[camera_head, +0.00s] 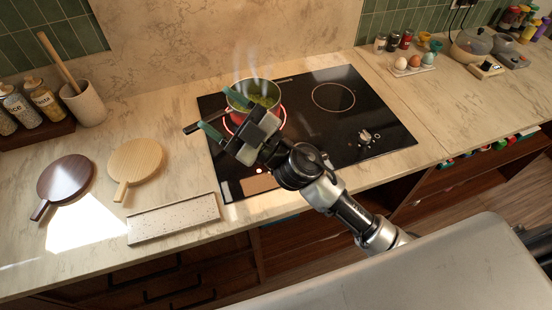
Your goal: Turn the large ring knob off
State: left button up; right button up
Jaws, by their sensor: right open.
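The black cooktop (385,118) is set in the marble counter. A metal pot (270,90) with green food in it steams on the left ring, which glows red (283,118) around the pot's base. Its dark handle points left. A silver knob (365,136) shows at the cooktop's right front. No knob shows clearly at the left front, where my right arm covers part of the surface; a small light (259,170) shows there. My right gripper (217,110) is open with teal fingertips, over the pot's left side and handle; I cannot tell whether it touches them. My left gripper is not in view.
An unlit ring (333,97) is at the back right. Two round boards (65,178) (136,160) and a speckled tray (174,218) lie left of the cooktop. Jars (45,102) and a utensil crock (85,104) stand at the back left. An egg holder (412,68) is at the right.

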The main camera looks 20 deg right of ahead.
jog(key=s+a+f+n+g+h, duration=0.25)
jog(key=a+f+n+g, duration=0.35)
jog(key=f+n+g, duration=0.75)
jog(key=w+d+f+m+g+h, duration=0.1)
jog(key=w+d+m+g+h, duration=0.4)
jog(key=d+h, duration=1.05)
jog(key=w+f+p, duration=0.1)
jog(key=f, duration=0.2)
jog(key=d+f+t+y+p, duration=0.1)
jog(key=f, duration=0.3)
jog(key=w+f+t, duration=0.1)
jog(key=f, duration=0.2)
jog(key=shift+w+d+f+p, duration=0.3)
jog(key=shift+d+f+p, duration=0.1)
jog(key=c, duration=0.9)
